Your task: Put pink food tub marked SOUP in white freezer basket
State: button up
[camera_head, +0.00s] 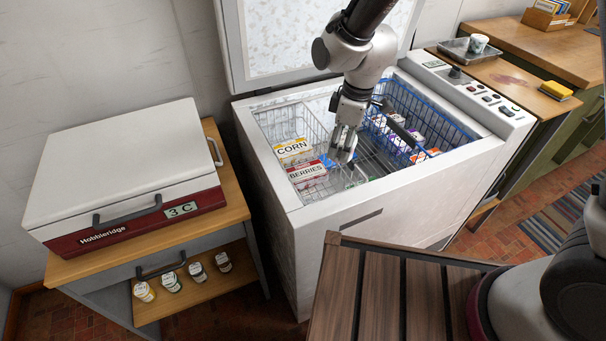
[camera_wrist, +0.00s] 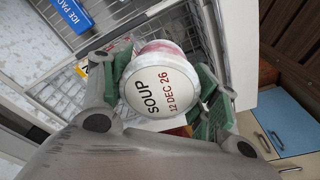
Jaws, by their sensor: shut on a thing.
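The pink tub (camera_wrist: 158,86) shows its white lid, marked SOUP 12 DEC 26, in the wrist view; a little of its pink side shows past the lid. My gripper (camera_head: 345,145) is shut on it, with one green-padded finger on each side. In the head view the tub is mostly hidden by the fingers. The gripper is over the open chest freezer, right of the boxes. The white wire freezer basket (camera_head: 283,121) is on the left inside the freezer and holds a yellow CORN box (camera_head: 293,150) and a red BERRIES box (camera_head: 307,173).
A blue wire basket (camera_head: 436,112) with several packs fills the freezer's right side, close to my gripper. The raised lid (camera_head: 290,45) stands behind. The freezer's front rim (camera_head: 400,180) borders the opening. An ice pack (camera_wrist: 72,14) shows in the wrist view.

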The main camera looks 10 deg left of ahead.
jog(key=s+a+f, duration=0.1)
jog(key=f, duration=0.3)
jog(key=s+a+f+n, duration=0.1)
jog(key=f, duration=0.4)
jog(key=s+a+f+n, duration=0.1)
jog(key=f, duration=0.3)
jog(key=shift+f, duration=2.65)
jog(key=shift+f, duration=0.15)
jog(key=o, duration=0.9)
jog(key=r, duration=0.4)
jog(key=d+r, duration=0.1)
jog(key=r, duration=0.7)
jog(key=shift+w+d+r, duration=0.1)
jog(key=shift+d, duration=0.15)
